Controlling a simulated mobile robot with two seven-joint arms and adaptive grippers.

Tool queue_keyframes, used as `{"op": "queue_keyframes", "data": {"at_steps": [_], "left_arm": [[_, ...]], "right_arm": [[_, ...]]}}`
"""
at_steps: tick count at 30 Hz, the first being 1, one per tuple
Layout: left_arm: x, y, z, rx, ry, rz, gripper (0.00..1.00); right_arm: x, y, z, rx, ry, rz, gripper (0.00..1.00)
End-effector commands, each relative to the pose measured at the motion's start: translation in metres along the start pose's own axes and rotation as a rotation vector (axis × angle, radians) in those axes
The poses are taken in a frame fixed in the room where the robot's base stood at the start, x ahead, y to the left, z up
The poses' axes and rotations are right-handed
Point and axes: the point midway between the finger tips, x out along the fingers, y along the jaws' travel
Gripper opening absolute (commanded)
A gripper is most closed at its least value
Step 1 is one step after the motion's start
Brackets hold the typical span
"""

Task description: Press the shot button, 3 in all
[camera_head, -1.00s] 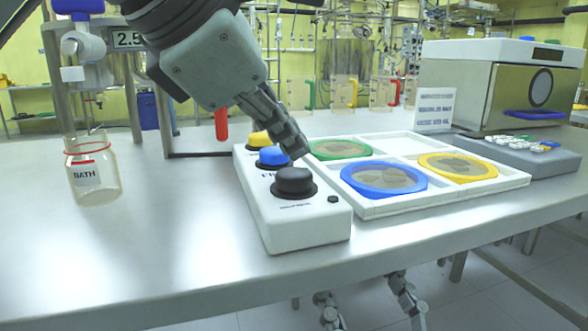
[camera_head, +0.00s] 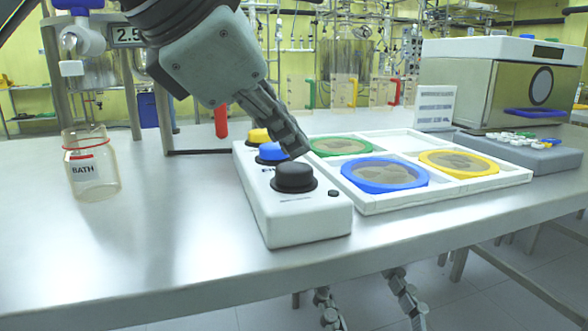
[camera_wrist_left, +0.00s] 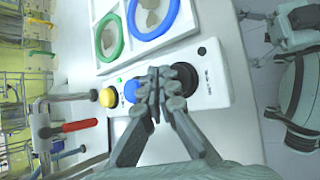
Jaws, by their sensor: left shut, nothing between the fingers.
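A white button box (camera_head: 300,222) stands on the bench with a black button (camera_head: 295,178), a blue button (camera_head: 271,152) and a yellow button (camera_head: 258,136) in a row. I cannot read which label marks the shot button. My left gripper (camera_head: 297,146) is shut and empty, its tips pointing down above the box near the black and blue buttons. In the left wrist view the closed fingertips (camera_wrist_left: 166,88) partly cover the black button (camera_wrist_left: 186,76); the blue button (camera_wrist_left: 131,91) shows beside them. Contact cannot be told. My right gripper (camera_head: 358,288) is open below the bench's front edge.
A white tray (camera_head: 452,195) with green, blue and yellow rings lies right of the box. A glass jar marked BATH (camera_head: 92,172) stands at the left. A red-handled tap (camera_head: 221,122) is behind the box. The front left of the bench is clear.

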Motion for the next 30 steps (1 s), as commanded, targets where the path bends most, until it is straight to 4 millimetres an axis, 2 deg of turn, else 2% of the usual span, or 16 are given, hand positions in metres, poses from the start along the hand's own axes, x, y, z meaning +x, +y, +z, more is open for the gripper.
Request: {"op": "queue_keyframes", "data": {"at_steps": [2,30], "left_arm": [[0.0028,-0.0021,-0.0019,0.0,0.0,0.0,0.0],[0.006,-0.0043,-0.0043,0.0,0.0,0.0,0.0]], "right_arm": [[-0.0023,0.0,0.0049,0.0,0.0,0.0,0.7],[-0.0047,0.0,0.0103,0.001,0.0,0.0,0.7]]}}
